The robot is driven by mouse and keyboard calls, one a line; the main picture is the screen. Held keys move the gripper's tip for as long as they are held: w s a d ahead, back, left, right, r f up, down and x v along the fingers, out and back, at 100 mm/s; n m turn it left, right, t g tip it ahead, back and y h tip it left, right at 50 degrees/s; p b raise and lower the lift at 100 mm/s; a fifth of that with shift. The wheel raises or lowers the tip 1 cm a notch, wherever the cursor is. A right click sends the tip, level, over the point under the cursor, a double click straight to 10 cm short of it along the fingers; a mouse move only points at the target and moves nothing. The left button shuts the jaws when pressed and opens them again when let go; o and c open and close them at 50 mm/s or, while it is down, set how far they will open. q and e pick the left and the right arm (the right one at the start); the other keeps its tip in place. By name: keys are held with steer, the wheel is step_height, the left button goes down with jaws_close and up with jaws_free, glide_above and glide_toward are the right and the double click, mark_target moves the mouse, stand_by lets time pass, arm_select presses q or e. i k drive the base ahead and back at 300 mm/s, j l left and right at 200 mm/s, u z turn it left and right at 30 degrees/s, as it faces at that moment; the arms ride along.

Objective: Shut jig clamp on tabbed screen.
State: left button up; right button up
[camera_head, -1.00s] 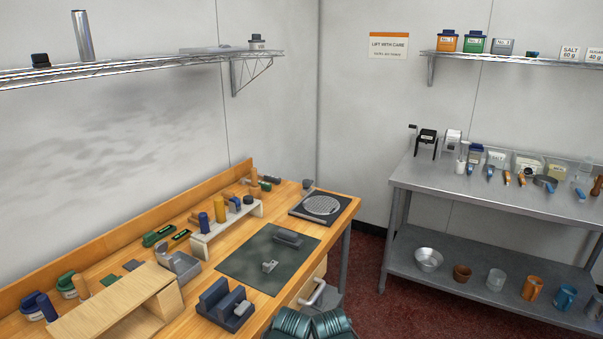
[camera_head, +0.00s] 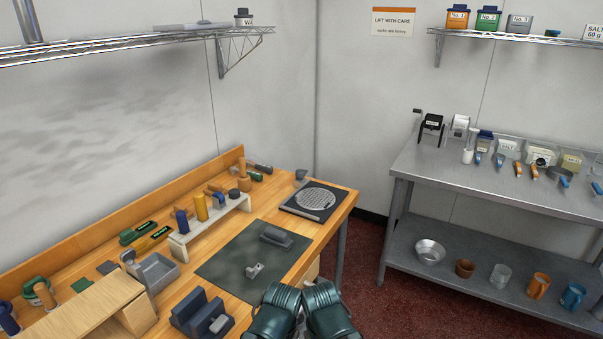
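A round mesh screen (camera_head: 315,200) lies flat on a dark square board (camera_head: 327,214) at the far right end of the wooden bench. A small grey part (camera_head: 301,175) stands at the board's back left edge; it may be the jig clamp, but I cannot tell whether it is open or shut. The screen's tab is too small to make out. Two dark green ribbed parts of mine show at the bottom middle, in front of the bench. No gripper fingertips can be made out, and nothing of mine touches the screen or board.
A dark green mat (camera_head: 228,271) with two grey metal pieces lies nearer on the bench (camera_head: 270,212). A white rack (camera_head: 212,226) of upright tools and a blue-grey block (camera_head: 203,316) stand around it. A steel table (camera_head: 500,183) is at the right, with red floor between.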

mark_target(300, 175)
steer(key=k, duration=0.65)
steer(key=u, duration=1.45)
steer(key=l+u, duration=0.15)
steer(key=u, duration=0.15)
steer(key=l+u, duration=0.25)
steer(key=k+l, duration=0.1)
steer(key=l, duration=2.45)
steer(key=k+l, duration=0.15)
steer(key=l, duration=2.4)
steer(key=k, duration=0.05)
